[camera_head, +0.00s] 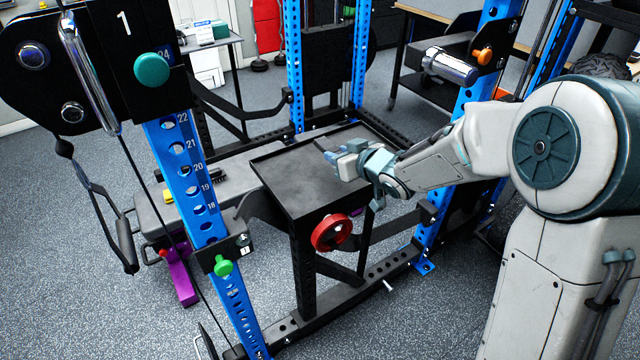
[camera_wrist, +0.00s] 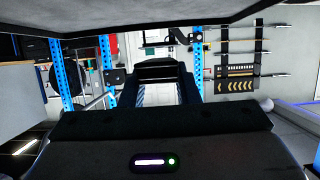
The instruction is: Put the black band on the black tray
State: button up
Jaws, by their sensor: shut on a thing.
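The black tray (camera_head: 275,188) is a flat, low-rimmed dark top in the middle of the head view, between the blue rack posts. My gripper (camera_head: 331,152) is over the tray's right half, reaching in from the right. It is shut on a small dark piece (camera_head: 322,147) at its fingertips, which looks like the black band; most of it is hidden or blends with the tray. I cannot tell whether it touches the tray surface. In the wrist view a broad dark shape (camera_wrist: 160,118) fills the lower part, and I cannot make out the band there.
A grey bench (camera_head: 150,208) with a yellow item (camera_head: 168,196) and a black item (camera_head: 213,177) stands left of the tray. Blue rack posts (camera_head: 186,160) rise around it. The tray's left half is bare.

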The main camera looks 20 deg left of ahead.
send_over(319, 188)
notch_tip(319, 188, down, 3)
jog(key=shift+f+b, duration=0.1)
jog(key=shift+b, duration=0.3)
jog(key=shift+f, duration=1.85)
jog(key=shift+f+b, duration=0.2)
jog(key=shift+b, duration=0.15)
jog(key=o, duration=1)
jog(key=shift+c, duration=0.2)
jog(key=shift+r, duration=0.1)
